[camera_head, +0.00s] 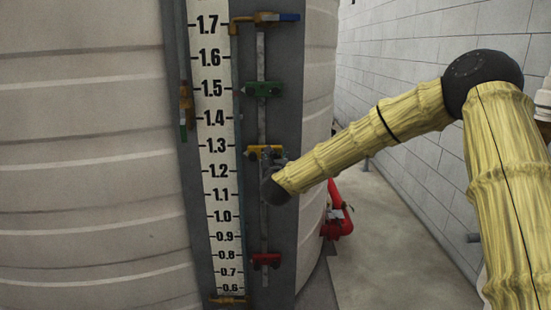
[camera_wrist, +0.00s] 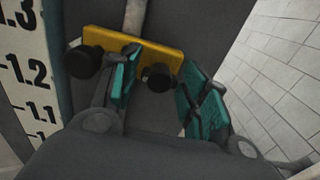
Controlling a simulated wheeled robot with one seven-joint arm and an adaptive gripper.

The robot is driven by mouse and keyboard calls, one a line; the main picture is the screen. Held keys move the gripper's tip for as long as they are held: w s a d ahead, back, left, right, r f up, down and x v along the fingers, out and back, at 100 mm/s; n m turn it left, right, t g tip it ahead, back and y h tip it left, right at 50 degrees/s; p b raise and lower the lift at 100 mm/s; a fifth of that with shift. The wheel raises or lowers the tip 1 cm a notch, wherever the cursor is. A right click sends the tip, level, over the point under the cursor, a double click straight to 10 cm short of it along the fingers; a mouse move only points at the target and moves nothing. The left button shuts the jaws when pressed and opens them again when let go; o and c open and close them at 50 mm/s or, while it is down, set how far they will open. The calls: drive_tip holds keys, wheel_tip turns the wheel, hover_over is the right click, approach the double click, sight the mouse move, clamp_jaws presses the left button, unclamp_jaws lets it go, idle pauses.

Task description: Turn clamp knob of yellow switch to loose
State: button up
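The yellow switch (camera_head: 258,150) is clamped on a vertical rod beside the number scale, near the 1.3 mark. In the wrist view the yellow switch (camera_wrist: 115,42) is a tilted yellow bar with two black knobs, a left knob (camera_wrist: 82,63) and a right knob (camera_wrist: 158,77). My gripper (camera_wrist: 161,76) is open, its two teal finger pads on either side of the right knob. The left pad is close to this knob, and a gap shows on the right. I cannot tell whether either pad touches it. In the head view my wrist hides part of the switch's right side.
A green switch (camera_head: 264,89) sits above and a red switch (camera_head: 266,260) below on the same rod (camera_head: 263,215). The number scale (camera_head: 222,190) stands left. A brass valve with a blue handle (camera_head: 288,17) is at the top. Red pipework (camera_head: 338,222) and a block wall (camera_head: 400,55) are right.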

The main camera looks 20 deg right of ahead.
drive_tip(key=c, duration=0.5)
drive_tip(key=shift+f+b, duration=0.1)
drive_tip(key=shift+b, duration=0.45)
drive_tip(key=n+b, duration=1)
drive_tip(key=n, duration=0.2)
drive_tip(key=n+b, duration=0.1)
drive_tip(key=n, duration=0.4)
drive_tip(key=shift+n+b, duration=0.3)
drive_tip(key=shift+n, duration=0.1)
